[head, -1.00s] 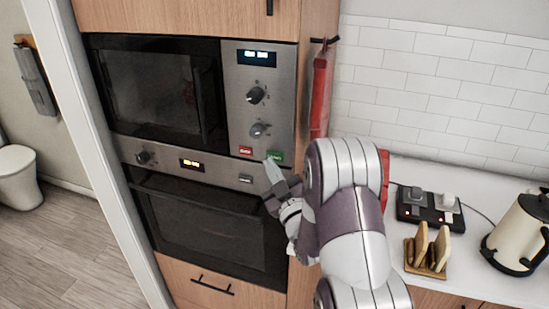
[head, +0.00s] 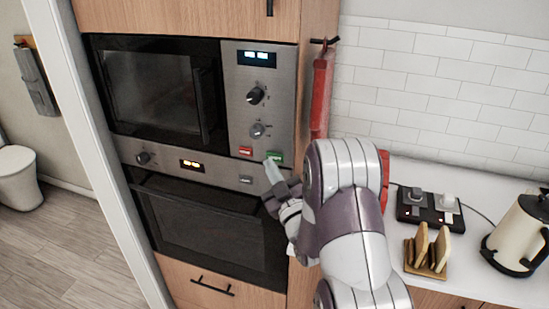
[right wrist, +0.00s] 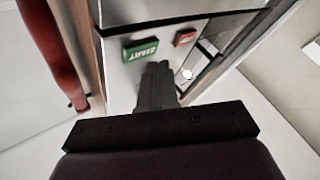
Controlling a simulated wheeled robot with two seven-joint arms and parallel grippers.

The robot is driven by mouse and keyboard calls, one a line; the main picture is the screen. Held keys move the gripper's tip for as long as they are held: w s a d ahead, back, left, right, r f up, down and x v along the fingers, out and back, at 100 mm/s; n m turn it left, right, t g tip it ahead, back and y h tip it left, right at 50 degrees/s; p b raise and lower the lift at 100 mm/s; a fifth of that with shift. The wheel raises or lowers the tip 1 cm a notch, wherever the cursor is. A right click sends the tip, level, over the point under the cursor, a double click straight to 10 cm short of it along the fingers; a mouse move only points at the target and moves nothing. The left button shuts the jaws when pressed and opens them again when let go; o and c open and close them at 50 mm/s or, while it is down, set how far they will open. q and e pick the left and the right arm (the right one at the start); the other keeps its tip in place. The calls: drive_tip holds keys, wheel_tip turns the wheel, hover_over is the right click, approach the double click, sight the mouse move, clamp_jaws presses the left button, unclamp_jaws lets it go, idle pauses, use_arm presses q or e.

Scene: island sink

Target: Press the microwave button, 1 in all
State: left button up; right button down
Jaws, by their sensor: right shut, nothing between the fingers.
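The microwave (head: 150,90) is built into the wooden cabinet, its door shut. Its steel panel has a lit display, two knobs, a red button (head: 246,151) and a green button (head: 275,156) at the bottom. In the right wrist view the green button (right wrist: 140,51) reads START, with the red button (right wrist: 185,37) beside it. My right gripper (head: 270,165) is shut and empty. Its tips (right wrist: 157,66) are close to the green button's lower edge; I cannot tell whether they touch it. My left gripper is not in view.
An oven (head: 210,220) sits directly below the microwave. The counter at right holds a toast rack (head: 427,252), a black switch box (head: 429,209) and a kettle (head: 519,235).

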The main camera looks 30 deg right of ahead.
idle(0.8)
drive_tip(key=shift+w+d+b, duration=0.3)
drive_tip(key=shift+b, duration=0.05)
